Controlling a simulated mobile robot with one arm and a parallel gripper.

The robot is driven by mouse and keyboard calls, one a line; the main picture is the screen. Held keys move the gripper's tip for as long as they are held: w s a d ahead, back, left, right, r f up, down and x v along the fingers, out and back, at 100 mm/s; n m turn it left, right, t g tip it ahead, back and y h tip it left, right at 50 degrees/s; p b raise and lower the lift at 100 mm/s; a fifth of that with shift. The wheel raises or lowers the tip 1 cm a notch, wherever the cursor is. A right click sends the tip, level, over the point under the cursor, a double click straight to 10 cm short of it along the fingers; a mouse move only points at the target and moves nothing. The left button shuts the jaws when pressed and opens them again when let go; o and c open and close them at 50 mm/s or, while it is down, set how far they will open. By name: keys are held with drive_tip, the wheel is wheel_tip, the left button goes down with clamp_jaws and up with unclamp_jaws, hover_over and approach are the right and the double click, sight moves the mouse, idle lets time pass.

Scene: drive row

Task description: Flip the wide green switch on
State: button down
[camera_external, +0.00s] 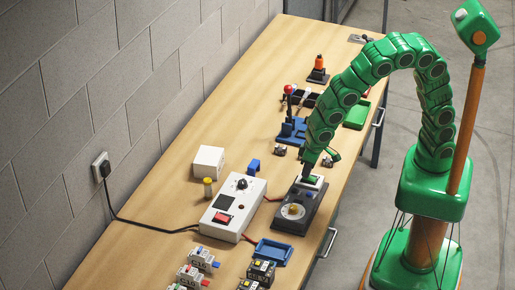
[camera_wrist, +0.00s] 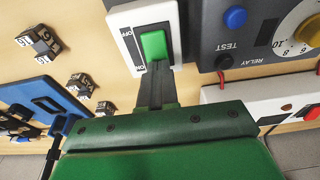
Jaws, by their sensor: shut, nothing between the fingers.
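The wide green switch (camera_wrist: 153,45) is a rocker in a white plate (camera_wrist: 118,18) marked OFF toward the top of the wrist view and ON toward the bottom. It sits on a dark grey relay box and also shows in the external view (camera_external: 313,179). My gripper (camera_wrist: 155,68) is shut and empty, with its dark fingertips at the ON end of the switch. I cannot tell whether they touch it. In the external view my gripper (camera_external: 307,174) points down at the plate. Which way the rocker is tipped is not clear.
The relay box (camera_external: 312,219) has a blue TEST button (camera_wrist: 235,17) and a yellow dial (camera_wrist: 307,30) beside the switch. A white box with a red switch (camera_external: 222,217) stands left of it. A blue tray (camera_external: 271,252) lies in front. Small labelled cubes (camera_wrist: 81,85) and a blue fixture (camera_wrist: 40,100) are nearby.

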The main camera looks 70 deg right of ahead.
idle(0.4)
drive_tip(key=shift+w+f+g, duration=0.15)
drive_tip(key=shift+f+g, duration=0.05)
drive_tip(key=shift+g, duration=0.1)
drive_tip(key=shift+s, duration=0.25)
drive_tip(key=shift+s+r, duration=0.2)
drive_tip(key=shift+s, duration=0.4)
drive_tip(key=shift+r, duration=0.1)
wheel_tip(320, 180, up, 14)
drive_tip(key=s, duration=0.2)
drive_tip(key=shift+s+f, duration=0.2)
drive_tip(key=shift+s, duration=0.1)
